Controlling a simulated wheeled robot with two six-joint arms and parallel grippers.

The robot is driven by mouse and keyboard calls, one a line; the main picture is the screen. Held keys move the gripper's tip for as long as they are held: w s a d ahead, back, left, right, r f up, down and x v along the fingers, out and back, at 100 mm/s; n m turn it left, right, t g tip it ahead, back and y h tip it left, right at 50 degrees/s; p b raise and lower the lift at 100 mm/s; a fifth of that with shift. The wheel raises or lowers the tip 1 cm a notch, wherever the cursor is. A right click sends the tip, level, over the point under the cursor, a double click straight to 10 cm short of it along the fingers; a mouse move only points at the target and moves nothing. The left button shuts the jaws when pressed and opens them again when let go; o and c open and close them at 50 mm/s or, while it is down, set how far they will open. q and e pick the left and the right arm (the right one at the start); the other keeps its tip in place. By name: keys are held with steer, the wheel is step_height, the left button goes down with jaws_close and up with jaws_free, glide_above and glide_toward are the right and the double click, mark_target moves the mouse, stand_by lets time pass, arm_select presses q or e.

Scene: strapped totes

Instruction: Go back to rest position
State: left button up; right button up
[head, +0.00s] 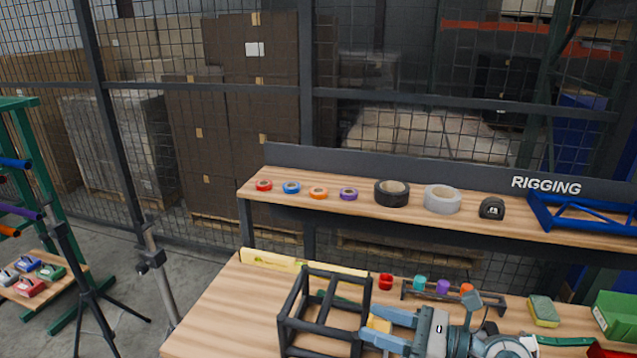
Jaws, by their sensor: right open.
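My right gripper (377,326) is low in the head view, right of centre, over the wooden workbench (225,305). Its two blue-grey fingers point left and stand apart, so it is open. A small yellow piece (379,323) shows between or behind the fingertips; I cannot tell whether they touch it. The fingertips are close to the right side of a black open-frame cage (294,322), which stands on the bench. My left gripper is not in view.
A yellow level (270,259) lies along the bench's back. Small coloured cups, a sponge (543,311) and a green box (615,315) are to the right. Tape rolls (392,193) line the shelf (330,202) above. A black tripod (85,285) stands left. The bench's left front is clear.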

steer(key=d+r+m+t+h, duration=0.7)
steer(key=d+m+t, duration=0.3)
steer(key=m+t, duration=0.8)
steer(key=s+d+f+m+g+h, duration=0.2)
steer(key=d+f+m+g+h, duration=0.4)
steer(key=m, duration=0.5)
steer(key=s+d+f+m+g+h, duration=0.25)
steer(key=d+f+m+h, duration=0.25)
steer(key=f+m+h, duration=0.5)
steer(key=s+a+f+m+g+y, duration=0.2)
steer(key=s+f+m+g+y, duration=0.1)
steer(key=s+f+g, duration=0.5)
steer(key=s+a+f+m+g+y, duration=0.35)
steer(key=s+f+g, duration=0.2)
steer(key=s, duration=0.35)
steer(key=s+d+f+g, duration=0.1)
steer(key=d+f, duration=0.1)
steer(key=f, duration=1.4)
steer(key=d+f, duration=0.2)
steer(key=f, duration=1.5)
steer(key=s+f+g, duration=0.1)
steer(key=s+f, duration=1.6)
steer(key=s, duration=0.1)
steer(key=shift+d+f+m, duration=0.2)
steer(key=shift+d+m, duration=0.15)
steer(key=shift+d, duration=0.1)
